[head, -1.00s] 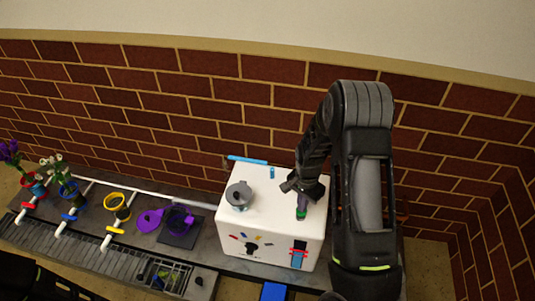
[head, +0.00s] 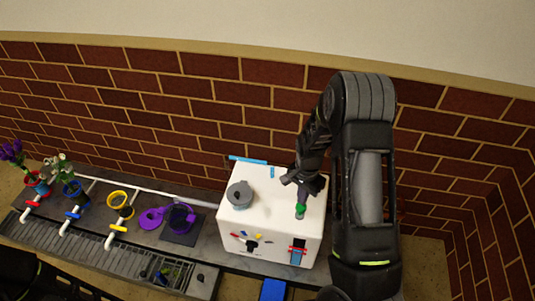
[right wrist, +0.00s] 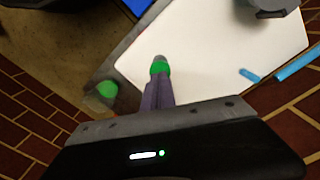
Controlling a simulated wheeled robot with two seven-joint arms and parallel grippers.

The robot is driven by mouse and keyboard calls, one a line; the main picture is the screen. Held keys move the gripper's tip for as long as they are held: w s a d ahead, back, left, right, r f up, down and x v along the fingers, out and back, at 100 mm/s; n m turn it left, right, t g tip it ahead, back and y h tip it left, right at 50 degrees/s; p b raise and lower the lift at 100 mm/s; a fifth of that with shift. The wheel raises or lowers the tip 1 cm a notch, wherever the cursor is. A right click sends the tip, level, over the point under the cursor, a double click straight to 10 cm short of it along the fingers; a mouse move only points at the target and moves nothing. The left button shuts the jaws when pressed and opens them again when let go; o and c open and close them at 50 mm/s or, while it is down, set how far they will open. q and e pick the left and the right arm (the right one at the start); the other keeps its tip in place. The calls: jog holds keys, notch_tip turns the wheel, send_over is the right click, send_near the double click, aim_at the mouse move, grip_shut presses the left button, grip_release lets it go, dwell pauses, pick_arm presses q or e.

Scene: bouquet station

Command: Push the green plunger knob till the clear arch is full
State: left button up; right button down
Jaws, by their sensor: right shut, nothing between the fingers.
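A round green knob (right wrist: 107,89) shows in the right wrist view, just beyond a corner of the white box (right wrist: 215,60). I cannot make it out in the head view, where my right arm covers that side. My right gripper (right wrist: 160,68) is shut and empty, its fingers pointing over the box top and apart from the round knob. Green also shows at its fingertips, with a grey tip beyond. In the head view the right gripper (head: 300,211) is above the right part of the white box (head: 268,215). I cannot make out a clear arch. My left gripper is not in view.
A grey lidded pot (head: 239,194) stands on the box. A blue bar (head: 248,160) lies at its back edge. Left of it are a purple cup (head: 180,218), a yellow ring (head: 117,199) and flowers (head: 60,169). A brick wall (head: 200,110) stands behind.

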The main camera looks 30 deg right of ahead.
jog(key=shift+f, duration=0.1)
jog(key=shift+f+b, duration=1.85)
jog(key=shift+f, duration=0.45)
jog(key=shift+r+p, duration=1.9)
jog(key=shift+r, duration=0.5)
jog(key=shift+r, duration=0.1)
notch_tip(320, 180, up, 9)
jog(key=p, duration=0.7)
